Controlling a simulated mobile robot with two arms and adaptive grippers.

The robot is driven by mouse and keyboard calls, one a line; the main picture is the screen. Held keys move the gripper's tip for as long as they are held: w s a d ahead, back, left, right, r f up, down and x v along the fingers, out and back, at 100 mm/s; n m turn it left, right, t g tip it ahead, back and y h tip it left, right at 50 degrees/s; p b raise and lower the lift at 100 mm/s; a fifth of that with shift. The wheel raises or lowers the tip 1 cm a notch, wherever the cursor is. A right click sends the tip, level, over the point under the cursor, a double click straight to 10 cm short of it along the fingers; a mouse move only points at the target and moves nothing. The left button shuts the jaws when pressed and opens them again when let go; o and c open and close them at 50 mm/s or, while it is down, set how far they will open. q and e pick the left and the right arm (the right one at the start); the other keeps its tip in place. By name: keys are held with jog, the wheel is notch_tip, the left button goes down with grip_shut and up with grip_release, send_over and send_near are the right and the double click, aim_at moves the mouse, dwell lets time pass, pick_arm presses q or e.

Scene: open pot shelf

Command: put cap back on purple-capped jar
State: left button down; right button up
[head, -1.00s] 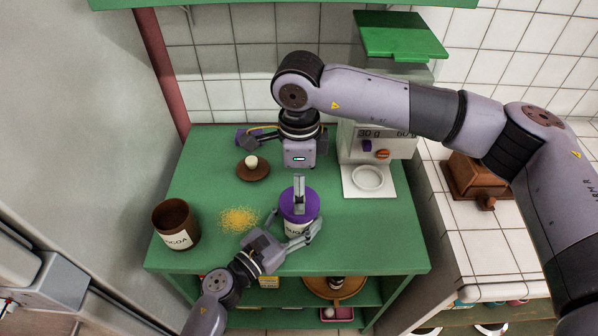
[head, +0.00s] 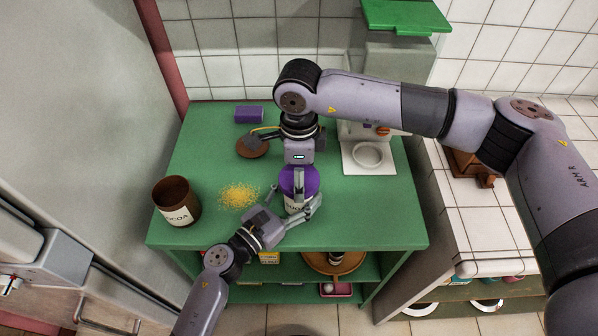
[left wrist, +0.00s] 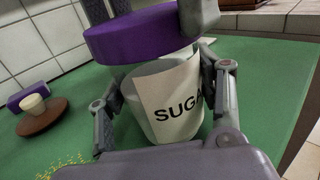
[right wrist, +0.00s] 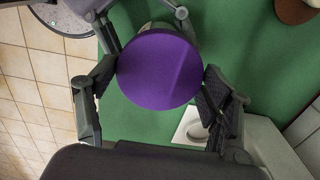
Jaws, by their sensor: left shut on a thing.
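The white sugar jar (left wrist: 172,110) stands on the green top, and my left gripper (head: 288,218) is shut on its body. The purple cap (right wrist: 160,70) is at the jar's mouth. In the left wrist view the cap (left wrist: 140,32) looks shifted to one side of the jar, with white jar surface showing below it. Whether these fingers press on the cap is not clear.
An open brown cocoa jar (head: 177,202) stands at the left, with yellow grains (head: 238,196) beside it. A brown disc (head: 252,148) and purple block (head: 249,115) lie at the back. My right arm crosses above.

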jog(key=c, duration=0.8)
jog(key=o, duration=1.4)
jog(key=shift+r, duration=0.1)
notch_tip(320, 180, up, 12)
jog(key=shift+f, duration=0.1)
pick_arm(q)
jog(key=shift+c, duration=1.9)
grip_release()
jog(key=v, duration=1.2)
